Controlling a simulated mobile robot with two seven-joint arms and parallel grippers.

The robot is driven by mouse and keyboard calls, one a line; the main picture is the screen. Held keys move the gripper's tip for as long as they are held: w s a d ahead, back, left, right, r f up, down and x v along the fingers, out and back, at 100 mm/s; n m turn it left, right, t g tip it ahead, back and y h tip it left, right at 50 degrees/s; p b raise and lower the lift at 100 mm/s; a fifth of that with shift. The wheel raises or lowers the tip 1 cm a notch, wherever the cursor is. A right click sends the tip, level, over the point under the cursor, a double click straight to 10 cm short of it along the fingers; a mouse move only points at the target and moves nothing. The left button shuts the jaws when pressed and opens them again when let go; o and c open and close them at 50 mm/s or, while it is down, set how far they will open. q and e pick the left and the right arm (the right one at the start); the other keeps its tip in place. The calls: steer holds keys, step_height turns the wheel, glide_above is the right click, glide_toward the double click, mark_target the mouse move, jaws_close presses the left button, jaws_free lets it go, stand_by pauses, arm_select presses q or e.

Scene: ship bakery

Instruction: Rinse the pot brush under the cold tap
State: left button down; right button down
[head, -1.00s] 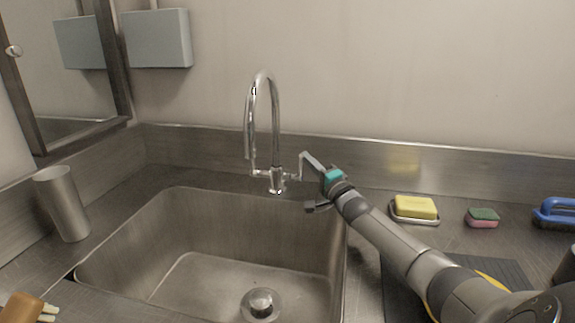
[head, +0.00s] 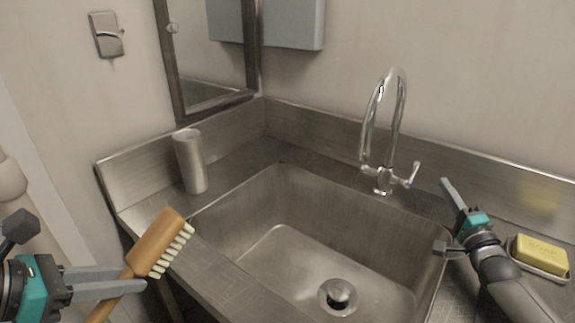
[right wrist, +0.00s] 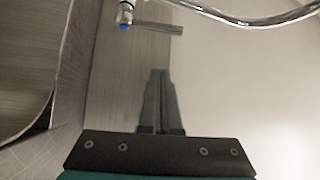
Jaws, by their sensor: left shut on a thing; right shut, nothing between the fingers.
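The pot brush (head: 157,245) has a wooden head with pale bristles facing right. My left gripper (head: 138,284) is shut on its handle and holds it at the lower left, left of the sink. The curved chrome tap (head: 396,105) stands behind the sink (head: 290,215); no water stream shows. The blue-marked cold lever (head: 413,175) is on the tap's right side; in the right wrist view its blue mark (right wrist: 124,26) is at the top. My right gripper (head: 446,183) is shut and empty, right of the lever and apart from it. Its fingertips also show in the right wrist view (right wrist: 160,74).
A metal cup (head: 190,162) stands on the counter left of the sink. A yellow soap bar (head: 541,253) sits in a dish at the right. The space above the basin is clear.

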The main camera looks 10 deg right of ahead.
arm_select(q)
steer(key=shift+r, duration=0.15)
arm_select(e)
steer(key=shift+s, duration=0.5)
